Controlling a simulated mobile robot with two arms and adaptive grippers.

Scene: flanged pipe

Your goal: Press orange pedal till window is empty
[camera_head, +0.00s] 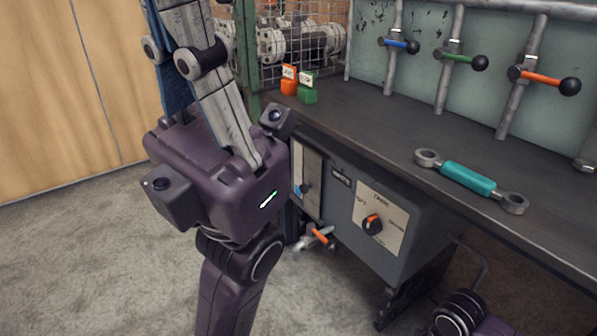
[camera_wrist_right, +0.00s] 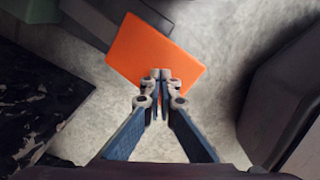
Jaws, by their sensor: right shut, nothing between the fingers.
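The orange pedal (camera_wrist_right: 145,52) is a flat orange plate in the right wrist view, above the grey floor. My right gripper (camera_wrist_right: 160,76) is shut and empty, its fingertips together over the plate's lower edge. I cannot tell whether they touch it. In the head view my left gripper (camera_head: 205,75) is close to the camera, fingers upward, tips cut off by the top edge; its opening is unclear.
Blue, green and orange levers stand behind.

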